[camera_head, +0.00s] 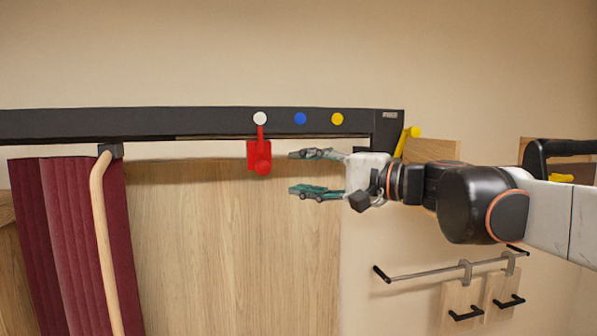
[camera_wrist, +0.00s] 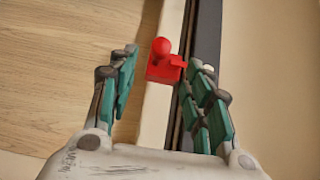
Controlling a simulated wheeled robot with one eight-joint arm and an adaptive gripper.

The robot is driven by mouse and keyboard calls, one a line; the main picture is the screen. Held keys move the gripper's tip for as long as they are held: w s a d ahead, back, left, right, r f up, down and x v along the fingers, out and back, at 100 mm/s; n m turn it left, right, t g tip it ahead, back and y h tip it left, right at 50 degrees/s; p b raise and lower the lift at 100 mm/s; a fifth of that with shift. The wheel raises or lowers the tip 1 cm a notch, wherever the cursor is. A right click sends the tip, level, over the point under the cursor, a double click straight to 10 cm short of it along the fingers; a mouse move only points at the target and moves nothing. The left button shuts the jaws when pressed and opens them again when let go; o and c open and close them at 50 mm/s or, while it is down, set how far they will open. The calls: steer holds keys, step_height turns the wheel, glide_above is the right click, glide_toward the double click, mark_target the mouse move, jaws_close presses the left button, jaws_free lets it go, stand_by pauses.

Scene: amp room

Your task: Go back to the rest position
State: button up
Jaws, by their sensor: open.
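My gripper (camera_head: 305,173) is open and empty, pointing left in the head view, with its two green-padded fingers apart. A red piece with a round knob (camera_head: 260,158) hangs from the dark rail (camera_head: 200,122), just left of my fingertips. In the wrist view the red piece (camera_wrist: 164,62) shows beyond and between the two fingers of my gripper (camera_wrist: 162,80). The fingers do not appear to close on it. My arm extends in from the right of the head view.
White, blue (camera_head: 300,118) and yellow (camera_head: 337,118) dots mark the rail. A wooden panel (camera_head: 220,240) stands below it. A maroon curtain (camera_head: 70,250) and curved wooden handle (camera_head: 103,230) are at left. A bar (camera_head: 425,271) with hanging wooden pieces is at lower right.

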steer(key=shift+s+d, duration=0.35)
steer(key=shift+d, duration=0.2)
steer(key=shift+f, duration=0.1)
steer(key=s+d+f+n+g+h+b, duration=0.1)
steer(key=s+f+h+b, duration=0.2)
steer(key=f, duration=0.7)
steer(key=s+f+n+h+b, duration=0.1)
steer(key=s+f+b, duration=0.2)
steer(key=f+b, duration=0.45)
steer(key=s+d+f+n+h+b, duration=0.1)
steer(key=s+d+f+h+b, duration=0.3)
steer(key=f, duration=1.2)
steer(key=s+d+f+n+h+b, duration=0.1)
steer(key=s+d+f+h+b, duration=0.3)
steer(key=f, duration=1.2)
steer(key=s+d+f+n+h+b, duration=0.1)
steer(key=s+d+f+h+b, duration=0.2)
steer(key=s+d+f+b, duration=0.6)
step_height(320, 180, down, 8)
steer(key=d+b, duration=0.2)
steer(key=b, duration=0.1)
steer(key=shift+n+g+h, duration=0.3)
steer(key=shift+n+h, duration=0.1)
